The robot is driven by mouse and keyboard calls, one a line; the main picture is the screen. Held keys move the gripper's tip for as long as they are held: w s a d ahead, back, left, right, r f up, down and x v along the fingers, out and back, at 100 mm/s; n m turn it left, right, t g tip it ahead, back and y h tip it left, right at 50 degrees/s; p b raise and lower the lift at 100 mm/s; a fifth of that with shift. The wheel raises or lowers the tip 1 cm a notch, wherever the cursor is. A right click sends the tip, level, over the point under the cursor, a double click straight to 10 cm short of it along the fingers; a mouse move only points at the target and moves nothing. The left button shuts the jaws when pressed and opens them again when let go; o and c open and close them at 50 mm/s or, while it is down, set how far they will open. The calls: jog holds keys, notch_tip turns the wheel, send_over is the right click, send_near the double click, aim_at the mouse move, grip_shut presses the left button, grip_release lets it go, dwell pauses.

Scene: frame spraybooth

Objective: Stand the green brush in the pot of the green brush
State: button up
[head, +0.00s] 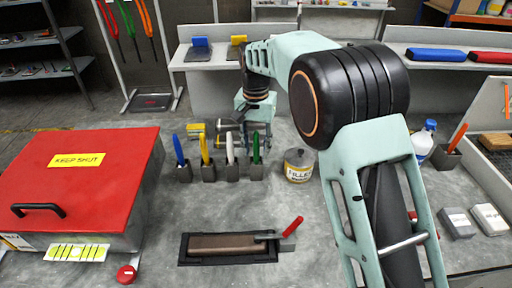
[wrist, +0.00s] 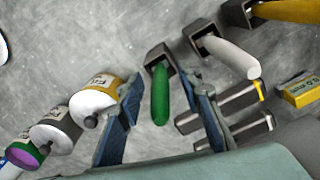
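The green brush (head: 256,148) stands in a dark grey pot (head: 256,171), at the right end of a row of brush pots. In the wrist view the green brush handle (wrist: 160,98) rises from the square mouth of its pot (wrist: 157,57). My gripper (wrist: 165,95) is open, with one blue-grey finger on each side of the green handle and visible gaps between. In the head view my gripper (head: 256,130) is just behind and above the green brush. The brush's lower end is hidden inside the pot.
White (head: 230,150), yellow (head: 204,150) and blue (head: 179,150) brushes stand in pots to the left. A filler can (head: 298,166) stands close on the right. A red-lidded box (head: 80,170) is at far left. A recessed tray (head: 185,250) lies in front.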

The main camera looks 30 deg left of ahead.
notch_tip(320, 180, up, 12)
dwell(0.6)
dwell(0.4)
